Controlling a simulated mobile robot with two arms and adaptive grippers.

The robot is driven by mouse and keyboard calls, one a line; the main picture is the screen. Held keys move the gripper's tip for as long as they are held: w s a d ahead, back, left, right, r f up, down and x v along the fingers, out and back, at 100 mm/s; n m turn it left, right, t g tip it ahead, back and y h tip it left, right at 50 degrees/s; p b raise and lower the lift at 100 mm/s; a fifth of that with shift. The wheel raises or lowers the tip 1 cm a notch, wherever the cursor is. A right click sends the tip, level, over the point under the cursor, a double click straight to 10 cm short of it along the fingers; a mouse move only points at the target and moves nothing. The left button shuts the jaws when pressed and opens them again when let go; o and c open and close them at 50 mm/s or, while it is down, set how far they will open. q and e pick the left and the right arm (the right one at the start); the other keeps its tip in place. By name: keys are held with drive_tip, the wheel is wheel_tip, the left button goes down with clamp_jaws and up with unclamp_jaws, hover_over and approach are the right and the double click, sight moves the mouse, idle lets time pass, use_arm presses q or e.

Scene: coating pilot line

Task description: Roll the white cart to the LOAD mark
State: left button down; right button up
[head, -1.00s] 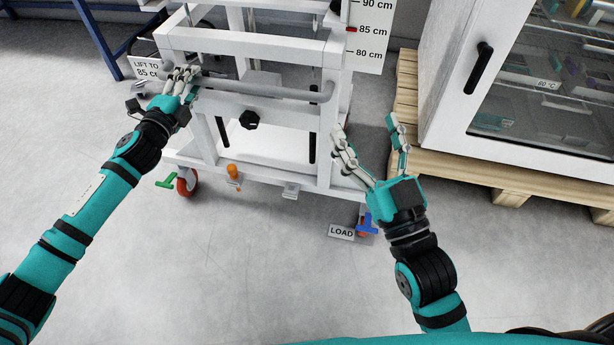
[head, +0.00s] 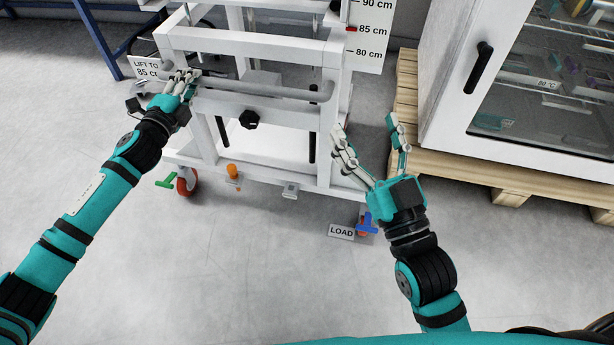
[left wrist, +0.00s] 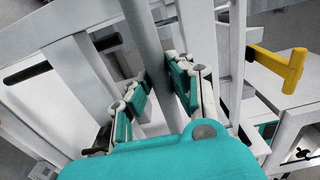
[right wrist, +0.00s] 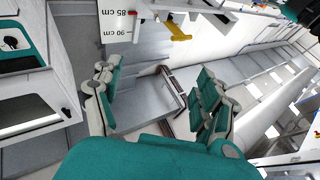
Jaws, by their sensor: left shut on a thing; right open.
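The white cart (head: 245,41) stands upright in the middle of the head view, with a grey push bar (head: 262,91) across its front. My left gripper (head: 184,79) is shut on the left end of this bar. The bar (left wrist: 146,45) runs between the fingers in the left wrist view. My right gripper (head: 364,127) is open and empty, in front of the cart's right side. The LOAD mark (head: 341,232) is a small white sign low by the cart's front right caster, beside a blue pedal (head: 367,223). The right caster is mostly hidden.
A red caster (head: 187,184) with a green pedal (head: 166,181) is at front left. A wooden pallet (head: 470,171) bearing a white glass-door cabinet (head: 441,82) stands close on the right. A height scale (head: 370,35) is behind. A blue frame (head: 97,38) is at back left. The front floor is clear.

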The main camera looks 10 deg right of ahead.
use_arm(q)
drive_tip(key=shift+s, duration=0.1)
drive_tip(key=shift+p+v, duration=0.6)
drive_tip(key=shift+v, duration=1.35)
use_arm(e)
drive_tip(key=shift+w+d+f+g+h, duration=0.1)
drive_tip(key=shift+w+f+g+h, duration=0.1)
drive_tip(key=shift+f+g, duration=0.45)
drive_tip(key=shift+w+d+f+g+h, duration=0.1)
drive_tip(key=shift+f+g+h, duration=0.2)
drive_tip(key=shift+f, duration=0.65)
drive_tip(key=shift+w+f+g+h, duration=0.1)
drive_tip(key=shift+f+g, duration=0.45)
drive_tip(key=shift+f, duration=0.25)
use_arm(q)
drive_tip(key=shift+f, duration=0.1)
drive_tip(key=c, duration=1.1)
unclamp_jaws()
drive_tip(key=shift+c, duration=0.2)
drive_tip(key=v, duration=1.2)
